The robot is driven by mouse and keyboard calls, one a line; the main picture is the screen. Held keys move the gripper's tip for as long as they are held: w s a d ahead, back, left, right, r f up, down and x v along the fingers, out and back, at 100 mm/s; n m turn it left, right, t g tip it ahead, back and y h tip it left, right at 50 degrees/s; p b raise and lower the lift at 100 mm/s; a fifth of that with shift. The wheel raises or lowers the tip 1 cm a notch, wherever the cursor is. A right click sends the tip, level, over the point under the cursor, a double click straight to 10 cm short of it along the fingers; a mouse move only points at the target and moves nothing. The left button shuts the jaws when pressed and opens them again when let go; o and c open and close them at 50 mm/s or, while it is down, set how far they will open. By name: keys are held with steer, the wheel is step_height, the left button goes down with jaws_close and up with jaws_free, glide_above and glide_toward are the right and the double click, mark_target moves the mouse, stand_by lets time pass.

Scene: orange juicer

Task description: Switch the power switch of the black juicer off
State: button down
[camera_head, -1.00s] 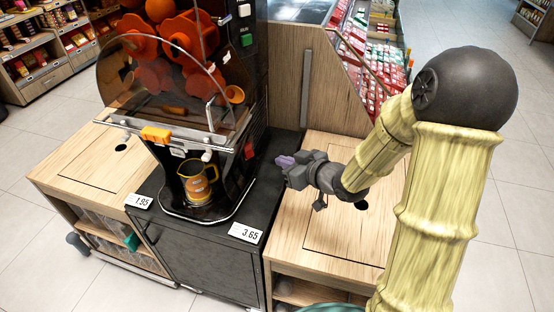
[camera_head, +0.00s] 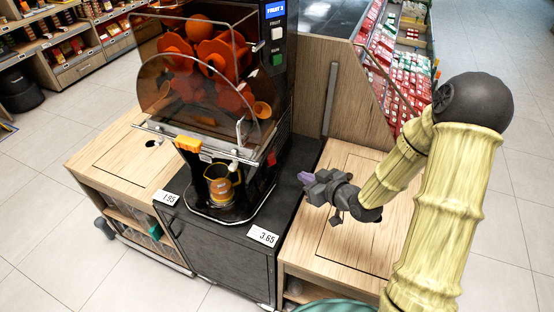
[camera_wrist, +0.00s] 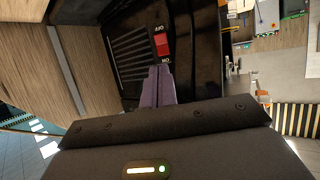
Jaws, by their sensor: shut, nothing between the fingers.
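The black juicer (camera_head: 268,108) stands on a dark cabinet, with oranges and orange parts behind a tinted cover. Its red power switch (camera_wrist: 161,44) shows in the wrist view on the black side panel, with OFF and ON lettering at its two ends. In the head view a red patch on the juicer's right side (camera_head: 271,159) matches the switch. My gripper (camera_head: 304,177) is to the right of the juicer, its purple fingers pointing at that side. In the wrist view the shut, empty fingers (camera_wrist: 158,84) lie just below the switch in the picture; whether they touch the panel I cannot tell.
Price tags (camera_head: 263,236) stand on the cabinet's front edge. A wooden counter (camera_head: 345,240) lies under my arm, with a wooden panel (camera_head: 335,92) behind it. Vent slots (camera_wrist: 128,50) are beside the switch.

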mark_target(273, 163)
steer(key=shift+w+a+f, duration=0.1)
steer(key=p+x, duration=0.2)
steer(key=x, duration=1.1)
steer(key=shift+w+a+f, duration=0.1)
steer(key=shift+w+a, duration=0.15)
steer(key=shift+a, duration=0.1)
steer(key=shift+d, duration=0.1)
steer(key=shift+f, duration=0.1)
